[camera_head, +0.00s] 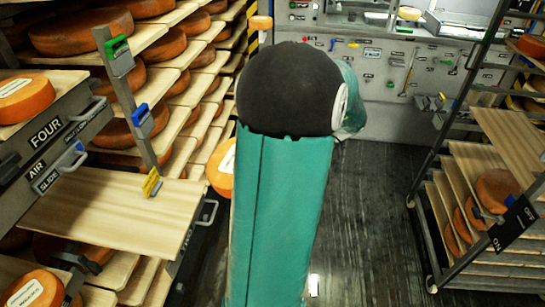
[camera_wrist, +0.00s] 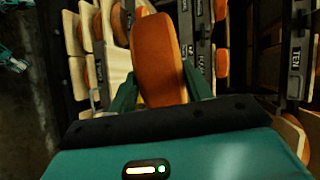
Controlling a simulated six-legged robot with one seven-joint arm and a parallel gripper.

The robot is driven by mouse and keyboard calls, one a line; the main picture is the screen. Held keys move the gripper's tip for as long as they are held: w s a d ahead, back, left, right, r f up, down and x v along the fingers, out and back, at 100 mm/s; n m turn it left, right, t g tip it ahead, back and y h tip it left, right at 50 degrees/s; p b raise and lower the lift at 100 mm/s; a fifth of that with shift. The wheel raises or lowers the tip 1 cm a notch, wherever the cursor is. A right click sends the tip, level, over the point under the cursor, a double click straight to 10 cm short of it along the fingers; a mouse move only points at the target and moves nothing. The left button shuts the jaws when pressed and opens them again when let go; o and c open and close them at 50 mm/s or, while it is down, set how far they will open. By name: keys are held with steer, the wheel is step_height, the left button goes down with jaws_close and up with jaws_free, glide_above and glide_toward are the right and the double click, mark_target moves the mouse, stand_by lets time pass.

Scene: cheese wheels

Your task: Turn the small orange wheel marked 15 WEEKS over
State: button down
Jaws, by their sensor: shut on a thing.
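An orange wheel (camera_wrist: 158,55) stands on edge between the two fingers of my gripper (camera_wrist: 160,88) in the wrist view. The fingers press on its two flat sides, and the gripper is shut on it. In the head view, part of an orange wheel with a white label (camera_head: 221,168) shows just left of my arm, above the floor and right of an empty pulled-out board. It appears to be the held wheel. Its label is too small to read. My gripper is hidden behind my arm in the head view.
The empty wooden board (camera_head: 110,205) juts out at the left. Above it, a labelled orange wheel (camera_head: 25,98) lies on another board. Another labelled wheel (camera_head: 35,290) lies lower left. Shelves of large wheels (camera_head: 80,32) stand behind. A right rack holds wheels (camera_head: 495,190). The floor (camera_head: 375,215) between is clear.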

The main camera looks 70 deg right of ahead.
steer(key=shift+w+a+r+g+h, duration=0.1)
steer(key=shift+w+r+g+h, duration=0.05)
steer(key=shift+r+g+h, duration=0.4)
